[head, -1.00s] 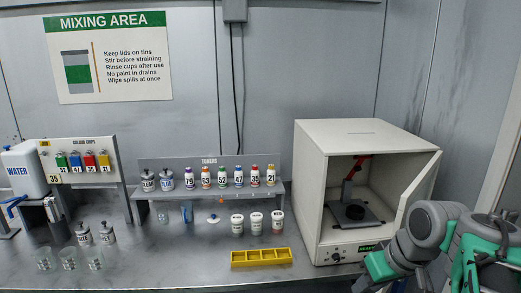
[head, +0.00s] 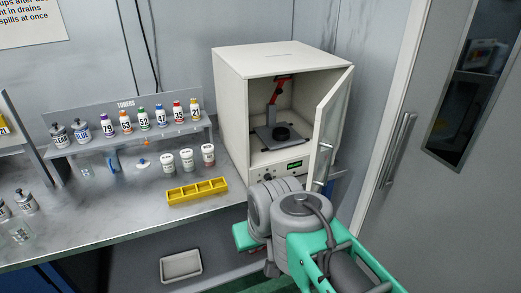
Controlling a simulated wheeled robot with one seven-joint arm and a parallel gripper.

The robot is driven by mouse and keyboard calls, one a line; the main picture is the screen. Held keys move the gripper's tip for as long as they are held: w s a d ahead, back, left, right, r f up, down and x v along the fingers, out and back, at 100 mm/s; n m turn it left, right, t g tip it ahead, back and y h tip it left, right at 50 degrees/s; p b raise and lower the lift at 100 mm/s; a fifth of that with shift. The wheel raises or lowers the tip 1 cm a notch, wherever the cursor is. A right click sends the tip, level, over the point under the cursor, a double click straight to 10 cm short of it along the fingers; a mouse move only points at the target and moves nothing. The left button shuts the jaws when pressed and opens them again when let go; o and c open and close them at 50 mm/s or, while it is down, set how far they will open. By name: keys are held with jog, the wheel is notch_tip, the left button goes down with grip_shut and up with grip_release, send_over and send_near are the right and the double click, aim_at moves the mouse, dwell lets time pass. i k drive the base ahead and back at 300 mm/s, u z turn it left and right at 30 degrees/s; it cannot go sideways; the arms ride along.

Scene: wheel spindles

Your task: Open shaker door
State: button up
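The shaker (head: 228,92) is a cream box at the right end of the bench. Its door (head: 332,120) is hinged on the right side and stands swung outward, so the inside shows. A metal handle (head: 321,176) shows low on the door. My arm, grey and green, is in front of the shaker's lower right, close to the door's bottom. My gripper's fingertips cannot be made out; a green part of my arm shows at its left end.
A yellow divided tray (head: 197,198) lies on the bench left of the shaker, with several white cups behind it. A rack (head: 60,147) holds numbered toner bottles. A grey room door (head: 440,190) is at the right.

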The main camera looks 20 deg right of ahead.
aim_at(327, 139)
jog(key=u, duration=1.65)
jog(key=i, duration=1.05)
jog(key=z, duration=1.3)
